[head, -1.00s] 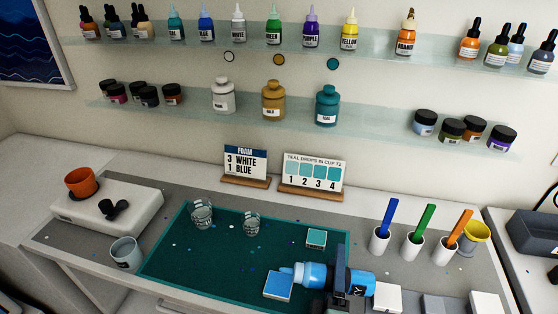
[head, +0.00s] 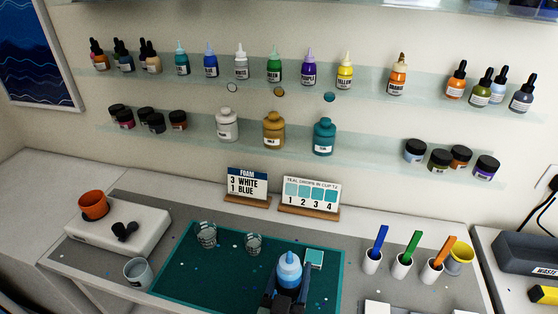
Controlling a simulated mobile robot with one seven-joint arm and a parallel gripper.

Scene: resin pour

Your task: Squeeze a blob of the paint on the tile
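My gripper (head: 287,292) is at the bottom centre, its dark fingers on either side of a blue paint bottle (head: 289,271) with a pale blue nozzle. It is shut on the bottle, whose nozzle points up in the picture, above the dark teal mat (head: 185,282). A small light teal square tile (head: 314,259) lies on the mat just right of the bottle, apart from it as far as I can tell. The blue tile seen earlier does not show now; the bottle and gripper cover that area.
Two clear cups (head: 206,236) (head: 254,244) stand on the mat to the left. A grey cup (head: 137,272) stands off its left edge. White holders with coloured sticks (head: 372,262) and a yellow cup (head: 459,258) are at right. Two signs (head: 246,184) (head: 309,194) stand behind.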

